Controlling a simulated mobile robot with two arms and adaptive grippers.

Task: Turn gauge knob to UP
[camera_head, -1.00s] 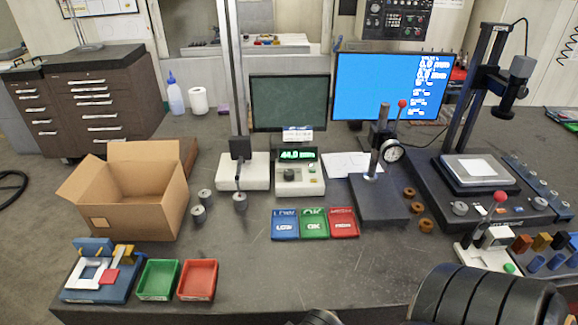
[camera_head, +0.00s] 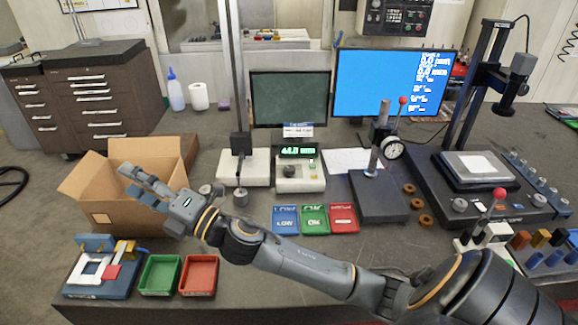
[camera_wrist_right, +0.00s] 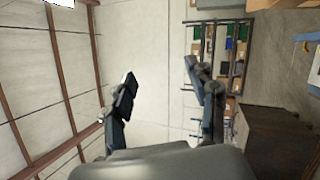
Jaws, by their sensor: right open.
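The gauge box (camera_head: 312,181) stands mid-table, white with a green lit display (camera_head: 297,151). Its dark round knob (camera_head: 290,170) is on the front face; its setting is too small to read. My right gripper (camera_head: 140,186) is at the left, over the open cardboard box (camera_head: 115,217), well away from the knob. Its two fingers are spread and empty; they also show apart in the right wrist view (camera_wrist_right: 164,84), which faces the room and not the gauge. My left gripper is not in view.
My right arm crosses the front of the table. Blue, green and red trays (camera_head: 314,220) lie in front of the gauge. A tall stand (camera_head: 242,168) is left of it and a dial gauge stand (camera_head: 378,196) right. A dark monitor (camera_head: 290,98) is behind.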

